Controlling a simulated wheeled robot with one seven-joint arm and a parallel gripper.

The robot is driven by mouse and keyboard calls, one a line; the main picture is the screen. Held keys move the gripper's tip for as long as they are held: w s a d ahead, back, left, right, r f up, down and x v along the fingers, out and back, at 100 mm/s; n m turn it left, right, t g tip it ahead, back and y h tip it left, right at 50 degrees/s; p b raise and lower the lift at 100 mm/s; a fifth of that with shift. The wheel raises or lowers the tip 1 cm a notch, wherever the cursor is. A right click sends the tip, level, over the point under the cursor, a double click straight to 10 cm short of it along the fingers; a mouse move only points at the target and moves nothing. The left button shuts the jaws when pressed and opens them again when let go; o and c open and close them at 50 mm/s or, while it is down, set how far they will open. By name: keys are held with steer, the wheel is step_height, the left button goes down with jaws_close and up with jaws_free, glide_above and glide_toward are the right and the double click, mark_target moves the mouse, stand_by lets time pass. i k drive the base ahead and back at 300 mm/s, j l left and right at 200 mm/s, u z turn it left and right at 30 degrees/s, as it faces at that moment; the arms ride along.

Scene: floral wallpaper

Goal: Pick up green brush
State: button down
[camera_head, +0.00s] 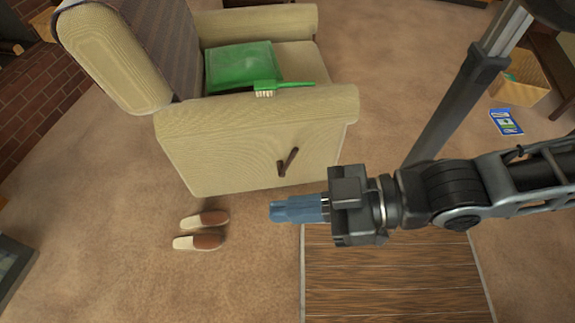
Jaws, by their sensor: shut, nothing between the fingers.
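The green brush (267,86) lies on top of the armchair's near armrest (320,101). Its pale bristles hang at the left end and its thin green handle points right. A green cushion (238,66) sits on the seat just behind it. My gripper (275,210) has blue fingers and points left, below and in front of the armchair. It is shut and empty, apart from the brush. None of the brush seems hidden.
The beige armchair (235,160) stands at the upper middle. Two slippers (203,230) lie on the carpet left of my gripper. A blue booklet (506,121) and an open cardboard box (522,78) are at right. Carpet left of the chair is clear.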

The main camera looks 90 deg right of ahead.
mark_target(261, 85)
steer(key=z, duration=1.65)
